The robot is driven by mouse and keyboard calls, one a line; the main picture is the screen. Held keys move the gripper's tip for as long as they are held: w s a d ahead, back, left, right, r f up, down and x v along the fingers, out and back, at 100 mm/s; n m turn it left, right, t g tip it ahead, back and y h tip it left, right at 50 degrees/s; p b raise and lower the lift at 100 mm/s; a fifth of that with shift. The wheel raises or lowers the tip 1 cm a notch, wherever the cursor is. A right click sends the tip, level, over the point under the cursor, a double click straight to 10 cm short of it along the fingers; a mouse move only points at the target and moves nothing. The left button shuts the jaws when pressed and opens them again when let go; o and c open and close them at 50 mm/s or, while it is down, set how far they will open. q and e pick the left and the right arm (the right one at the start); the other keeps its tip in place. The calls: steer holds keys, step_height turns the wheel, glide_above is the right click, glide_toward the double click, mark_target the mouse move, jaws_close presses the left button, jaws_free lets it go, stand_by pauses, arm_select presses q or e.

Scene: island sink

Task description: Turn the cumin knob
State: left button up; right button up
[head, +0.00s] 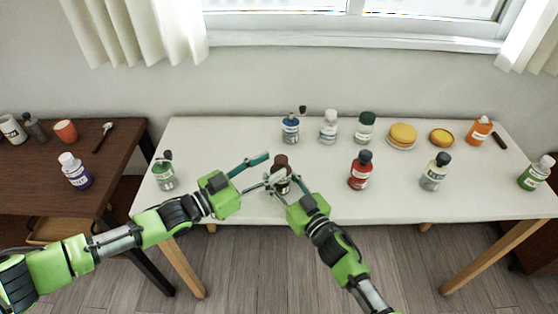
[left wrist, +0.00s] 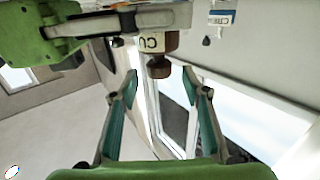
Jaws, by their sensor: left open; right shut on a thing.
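The bottle (head: 281,187) with a brown knob (head: 281,160) stands near the front edge of the white table. In the left wrist view its label reads "CU" (left wrist: 152,42), with the rest hidden, and the brown knob (left wrist: 158,66) shows clearly. My right gripper (head: 279,181) is shut on this bottle's body; its grey finger (left wrist: 110,22) crosses the left wrist view. My left gripper (head: 265,170) is open just left of the bottle. In the left wrist view, its teal-padded fingers (left wrist: 162,85) are spread on either side of the knob, which appears uncaught between them.
A blue-labelled bottle (head: 291,130), white bottle (head: 328,127), green-capped bottle (head: 365,127) and yellow rounds (head: 402,136) stand behind. A red bottle (head: 360,171) is to the right, a green-labelled bottle (head: 163,176) near my left arm. The white table (head: 230,140) is clear at back left.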

mark_target(277, 166)
arm_select(q)
steer(key=v, duration=0.7)
steer(key=shift+s+a, duration=0.25)
steer(key=shift+s, duration=0.05)
steer(key=shift+d, duration=0.15)
steer(key=w+d+n+t+y, duration=0.1)
steer(key=w+d, duration=0.1)
steer(key=d, duration=0.1)
steer(key=w+d+n+t+y, duration=0.1)
steer(key=w+d, duration=0.1)
steer(key=d, duration=0.1)
steer(key=w+d+n+t+y, duration=0.1)
steer(key=w+d, duration=0.2)
steer(key=shift+w+d+f+t+y, duration=0.15)
steer(key=shift+f+t+y, duration=0.1)
steer(key=shift+t+y, duration=0.15)
stand_by(0.5)
steer(key=c, duration=1.2)
steer(key=shift+o, duration=0.2)
